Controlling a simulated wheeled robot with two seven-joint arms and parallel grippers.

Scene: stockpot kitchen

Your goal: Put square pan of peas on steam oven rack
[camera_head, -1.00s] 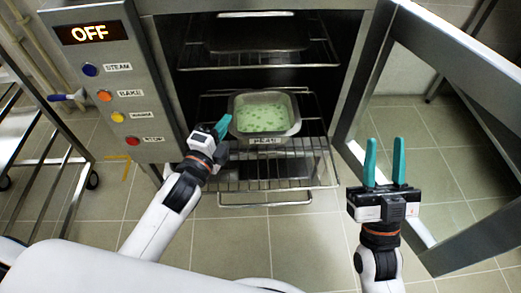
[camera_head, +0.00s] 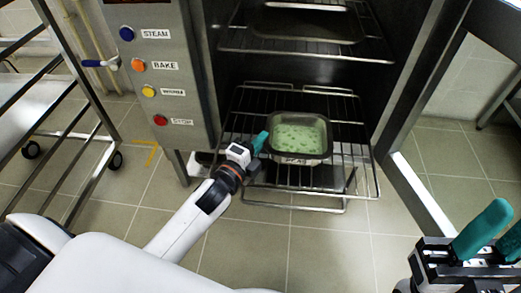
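The square pan of peas (camera_head: 300,158) is a grey metal pan with pale green contents and a label on its front. It sits level on the lower wire rack (camera_head: 355,180) of the steam oven, which extends out of the cavity. My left gripper (camera_head: 260,141) is at the pan's left side, its teal fingertips close to or touching the rim. The fingers overlap in view, so its opening and any contact are unclear. My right gripper (camera_head: 505,228) is at the lower right edge, away from the pan, with its teal fingers apart and nothing visible between them.
The oven's control panel (camera_head: 160,75) with coloured buttons stands left of the rack. An upper rack (camera_head: 240,42) holds a dark tray (camera_head: 310,28). The open oven door (camera_head: 425,195) is at the right. A wheeled metal cart (camera_head: 95,150) stands at the left. Tiled floor shows in front.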

